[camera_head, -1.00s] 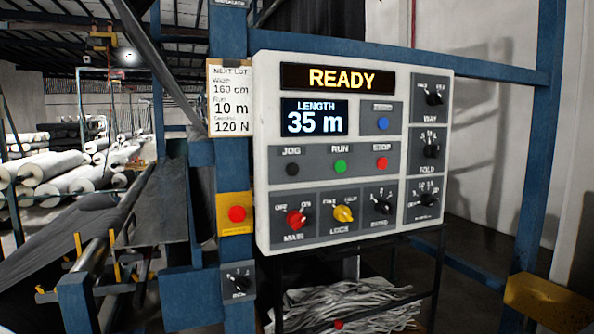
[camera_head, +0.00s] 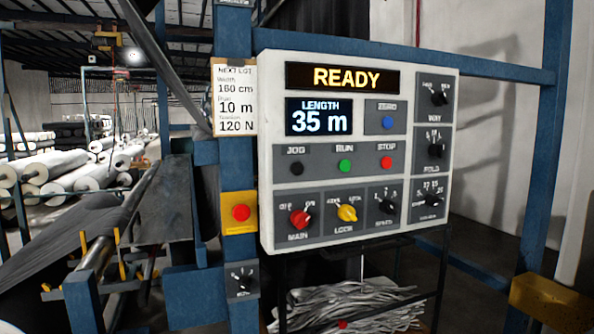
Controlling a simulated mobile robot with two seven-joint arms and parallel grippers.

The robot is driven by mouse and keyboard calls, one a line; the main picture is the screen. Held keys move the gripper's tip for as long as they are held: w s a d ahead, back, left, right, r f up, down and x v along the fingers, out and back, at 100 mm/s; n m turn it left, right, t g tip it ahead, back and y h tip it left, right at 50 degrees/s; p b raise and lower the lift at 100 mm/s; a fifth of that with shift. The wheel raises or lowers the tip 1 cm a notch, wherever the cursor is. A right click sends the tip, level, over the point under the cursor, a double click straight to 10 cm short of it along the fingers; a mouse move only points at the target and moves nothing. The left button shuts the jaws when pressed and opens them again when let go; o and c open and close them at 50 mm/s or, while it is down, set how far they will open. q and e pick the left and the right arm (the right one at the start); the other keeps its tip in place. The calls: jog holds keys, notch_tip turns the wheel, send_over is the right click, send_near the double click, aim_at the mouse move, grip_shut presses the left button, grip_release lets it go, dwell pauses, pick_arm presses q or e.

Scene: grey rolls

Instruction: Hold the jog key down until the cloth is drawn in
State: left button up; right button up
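The control panel (camera_head: 264,150) is a white box on a blue frame. The black jog key (camera_head: 297,168) sits under the label JOG, left of the green run key (camera_head: 345,166) and the red stop key (camera_head: 388,163). Nothing touches the jog key. The upper display (camera_head: 343,77) reads READY and the length display (camera_head: 319,117) reads 35 m. Dark grey cloth (camera_head: 50,246) lies over the machine at the left, beside a metal roller (camera_head: 97,252). Neither of my grippers is in view.
A red button on a yellow box (camera_head: 240,213) is on the post left of the panel. A lot card (camera_head: 235,98) hangs above it. A rack of crumpled cloth (camera_head: 350,303) stands below the panel. White rolls (camera_head: 60,172) lie at the far left.

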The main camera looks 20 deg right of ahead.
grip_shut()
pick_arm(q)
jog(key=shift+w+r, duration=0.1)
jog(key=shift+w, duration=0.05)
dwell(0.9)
